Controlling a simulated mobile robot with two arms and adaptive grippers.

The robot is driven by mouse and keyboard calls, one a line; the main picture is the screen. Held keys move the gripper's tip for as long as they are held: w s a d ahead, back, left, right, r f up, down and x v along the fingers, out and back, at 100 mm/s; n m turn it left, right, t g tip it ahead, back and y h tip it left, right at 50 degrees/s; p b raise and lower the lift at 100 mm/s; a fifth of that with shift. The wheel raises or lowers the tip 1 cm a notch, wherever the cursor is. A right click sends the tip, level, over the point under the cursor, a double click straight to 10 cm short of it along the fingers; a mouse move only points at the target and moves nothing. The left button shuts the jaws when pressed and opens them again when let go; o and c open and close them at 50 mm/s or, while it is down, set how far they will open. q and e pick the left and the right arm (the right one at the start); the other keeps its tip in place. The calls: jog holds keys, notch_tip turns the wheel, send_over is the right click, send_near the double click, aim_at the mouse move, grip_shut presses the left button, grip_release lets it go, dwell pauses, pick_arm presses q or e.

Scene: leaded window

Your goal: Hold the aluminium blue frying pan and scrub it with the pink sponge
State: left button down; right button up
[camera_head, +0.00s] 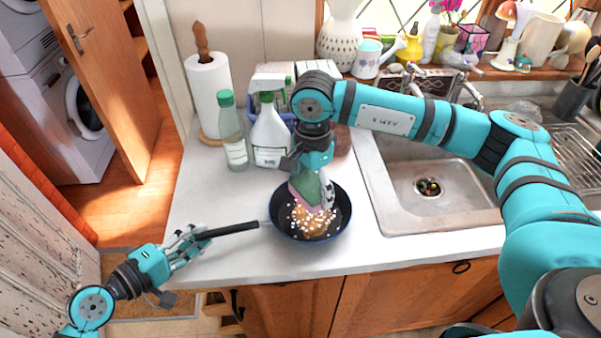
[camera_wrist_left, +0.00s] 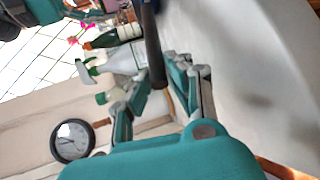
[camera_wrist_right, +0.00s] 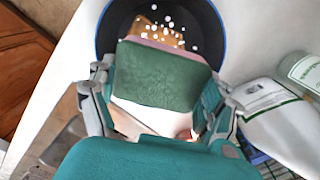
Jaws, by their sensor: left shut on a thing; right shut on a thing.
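The blue-rimmed frying pan (camera_head: 340,225) rests on the counter in the head view, left of the sink. It also shows in the right wrist view (camera_wrist_right: 109,35). Its inside is dark with an orange-brown patch and white foam dots. My left gripper (camera_head: 190,241) is shut on the pan's black handle (camera_head: 232,229), which also crosses the left wrist view (camera_wrist_left: 152,50). My right gripper (camera_head: 310,180) is shut on the sponge (camera_head: 306,186), over the pan. In the right wrist view the sponge (camera_wrist_right: 160,76) shows a green face and a thin pink edge. Its contact with the pan is hidden.
Behind the pan stand a spray bottle (camera_head: 269,135), a clear bottle (camera_head: 232,135) and a paper towel roll (camera_head: 208,90). The metal sink (camera_head: 395,200) is at the right. The counter's front edge runs just before the pan. Clear counter (camera_head: 215,195) lies left of the pan.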

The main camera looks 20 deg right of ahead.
jog(key=shift+f, duration=3.05)
jog(key=shift+f, duration=0.55)
